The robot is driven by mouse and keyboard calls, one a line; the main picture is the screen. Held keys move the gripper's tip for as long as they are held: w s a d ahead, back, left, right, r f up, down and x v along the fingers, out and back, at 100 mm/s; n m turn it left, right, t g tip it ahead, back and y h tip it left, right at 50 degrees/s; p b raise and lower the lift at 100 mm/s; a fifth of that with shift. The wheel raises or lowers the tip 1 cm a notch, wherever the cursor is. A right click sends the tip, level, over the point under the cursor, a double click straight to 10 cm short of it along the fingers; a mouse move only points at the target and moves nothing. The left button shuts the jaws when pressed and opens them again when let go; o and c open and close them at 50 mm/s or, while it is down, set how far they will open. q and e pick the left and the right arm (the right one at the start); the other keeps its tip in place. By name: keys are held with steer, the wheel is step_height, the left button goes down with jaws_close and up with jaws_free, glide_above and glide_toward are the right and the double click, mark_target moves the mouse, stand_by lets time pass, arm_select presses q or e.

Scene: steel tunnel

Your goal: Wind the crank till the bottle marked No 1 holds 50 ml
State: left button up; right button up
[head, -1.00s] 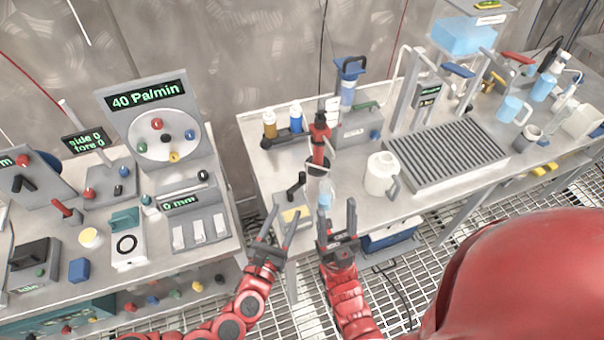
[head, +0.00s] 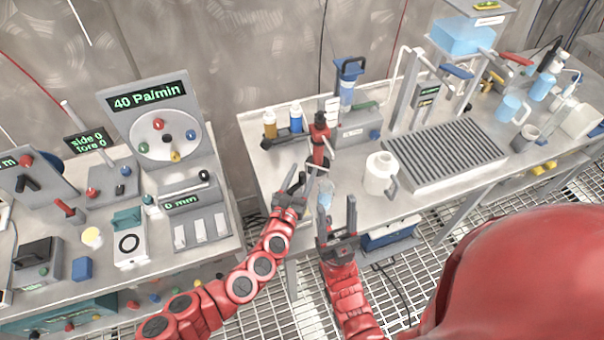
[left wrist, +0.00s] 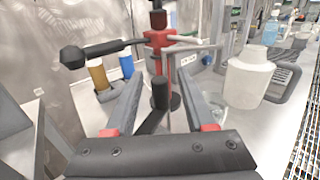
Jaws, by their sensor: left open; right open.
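A red pump-like stand (head: 319,140) is on the right bench; it also shows in the left wrist view (left wrist: 160,42), with a dark sideways bar ending in a black knob (left wrist: 74,57). A slanted black crank handle (left wrist: 159,96) stands between the fingers of my left gripper (head: 297,184), which is open around it. Contact cannot be told. My right gripper (head: 337,222) is open and empty at the bench's front edge. A clear vessel with pale blue content (head: 325,193) is just behind it. I cannot read a No 1 mark on any bottle.
An amber bottle (head: 270,126) and a blue bottle (head: 296,117) stand behind the red stand. A white jug (head: 380,174) and a ribbed grey tray (head: 447,153) are to the right. A left bench (head: 205,258) holds panels. A gap separates the benches.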

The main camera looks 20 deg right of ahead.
arm_select(q)
jaws_close()
steer(key=m+g+h+b, duration=0.1)
steer(key=b, duration=0.2)
steer(key=shift+f, duration=0.2)
steer(key=shift+s+d+g+h+b, duration=0.15)
steer(key=shift+g+h+b, duration=0.15)
steer(key=shift+h+b, duration=0.2)
steer(key=shift+s+r+m, duration=0.1)
steer(key=shift+r+m, duration=0.1)
steer(key=shift+m, duration=0.1)
jaws_free()
steer(key=shift+s, duration=0.1)
